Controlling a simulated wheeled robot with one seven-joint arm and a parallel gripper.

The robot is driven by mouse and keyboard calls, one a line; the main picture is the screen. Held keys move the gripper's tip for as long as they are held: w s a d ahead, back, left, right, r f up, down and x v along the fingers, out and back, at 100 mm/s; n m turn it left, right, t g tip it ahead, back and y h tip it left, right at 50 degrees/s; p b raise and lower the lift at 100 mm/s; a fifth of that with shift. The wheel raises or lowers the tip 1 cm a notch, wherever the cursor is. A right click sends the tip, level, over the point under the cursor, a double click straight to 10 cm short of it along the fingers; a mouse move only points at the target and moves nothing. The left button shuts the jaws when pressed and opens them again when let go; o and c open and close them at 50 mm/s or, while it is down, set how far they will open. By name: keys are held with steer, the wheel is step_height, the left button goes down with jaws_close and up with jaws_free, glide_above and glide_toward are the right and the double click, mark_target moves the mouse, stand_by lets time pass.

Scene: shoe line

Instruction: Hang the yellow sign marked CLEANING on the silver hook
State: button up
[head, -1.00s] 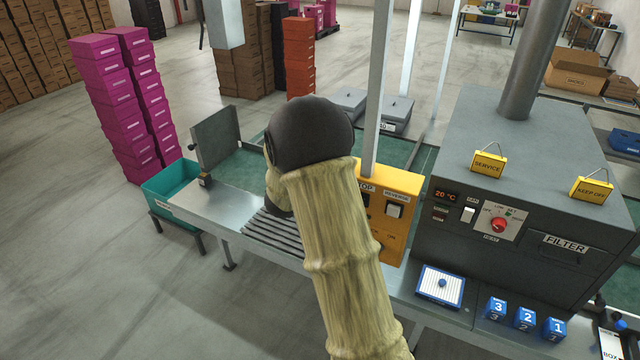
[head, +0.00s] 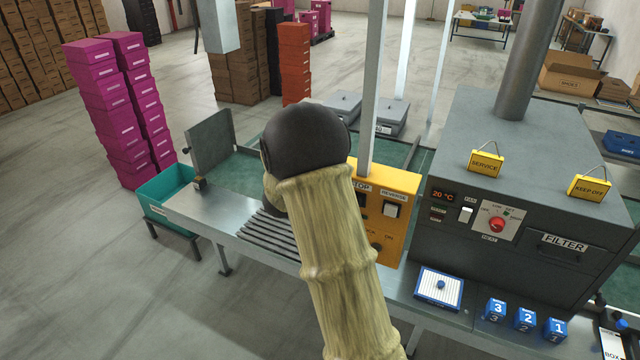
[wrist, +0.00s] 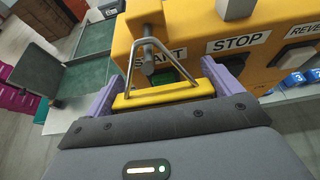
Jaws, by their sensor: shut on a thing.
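In the wrist view my gripper (wrist: 163,92) is shut on a yellow sign (wrist: 160,96), seen from its top edge between the purple fingers. Its lettering is hidden. The sign's bent wire hanger (wrist: 183,68) stands up from it toward the orange control box. A silver hook (wrist: 148,66) sticks out from the box beside the START label. The top of the wire crosses the hook, and the hook's rounded end shows inside the wire loop. I cannot tell whether the wire rests on the hook. In the head view my arm hides the gripper, the held sign and the hook.
The orange control box (head: 392,235) carries buttons and a switch, close to my gripper. A teal bin (head: 168,198) stands at the left end of the metal bench.

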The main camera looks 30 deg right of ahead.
steer(key=o, duration=0.7)
steer(key=b+v, duration=0.4)
steer(key=v, duration=1.3)
steer(key=shift+s+a, duration=0.1)
steer(key=shift+a, duration=0.1)
